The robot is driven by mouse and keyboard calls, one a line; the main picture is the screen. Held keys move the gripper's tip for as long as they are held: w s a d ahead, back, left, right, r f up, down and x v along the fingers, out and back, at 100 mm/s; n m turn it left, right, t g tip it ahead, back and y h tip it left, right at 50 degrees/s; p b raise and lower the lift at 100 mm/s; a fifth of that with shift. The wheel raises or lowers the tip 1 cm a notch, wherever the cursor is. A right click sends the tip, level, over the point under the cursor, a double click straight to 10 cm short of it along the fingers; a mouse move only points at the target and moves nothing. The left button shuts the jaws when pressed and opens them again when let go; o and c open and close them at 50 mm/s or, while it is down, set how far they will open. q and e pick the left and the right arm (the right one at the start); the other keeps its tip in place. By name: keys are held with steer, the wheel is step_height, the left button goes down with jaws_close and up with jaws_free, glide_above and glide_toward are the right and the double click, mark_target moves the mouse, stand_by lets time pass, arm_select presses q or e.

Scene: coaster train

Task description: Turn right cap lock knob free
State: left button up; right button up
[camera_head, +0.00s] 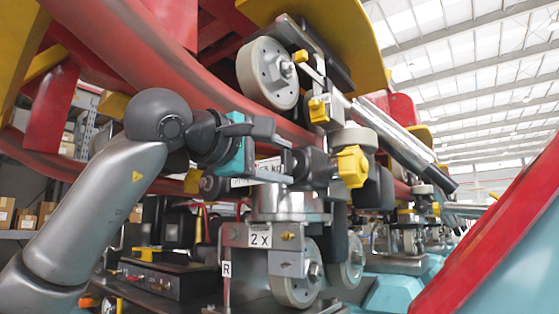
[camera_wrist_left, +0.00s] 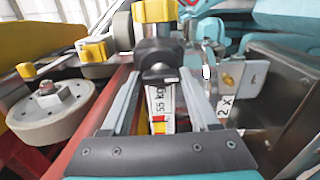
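A yellow lobed knob (camera_head: 352,167) sits on a dark cap body at the middle right of the head view. A yellow knob also shows at the top of the left wrist view (camera_wrist_left: 155,10), above a dark grey body (camera_wrist_left: 158,55). My left gripper (camera_head: 290,160) reaches in from the left, just left of the knob. In the left wrist view its two fingers (camera_wrist_left: 157,90) stand apart, pointing toward the dark body, with a "55 kg" label visible between them. Whether they touch the body cannot be told. My right gripper is out of view.
Pale wheels (camera_head: 268,73) sit above and below. A red track rail (camera_head: 200,80) crosses behind my arm. A red-edged teal panel (camera_head: 500,240) fills the lower right.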

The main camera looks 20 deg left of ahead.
arm_select(q)
steer(key=o, duration=0.3)
steer(key=shift+s+a, duration=0.2)
steer(key=shift+s, duration=0.35)
steer(key=b+v, duration=0.3)
steer(key=v, duration=1.1)
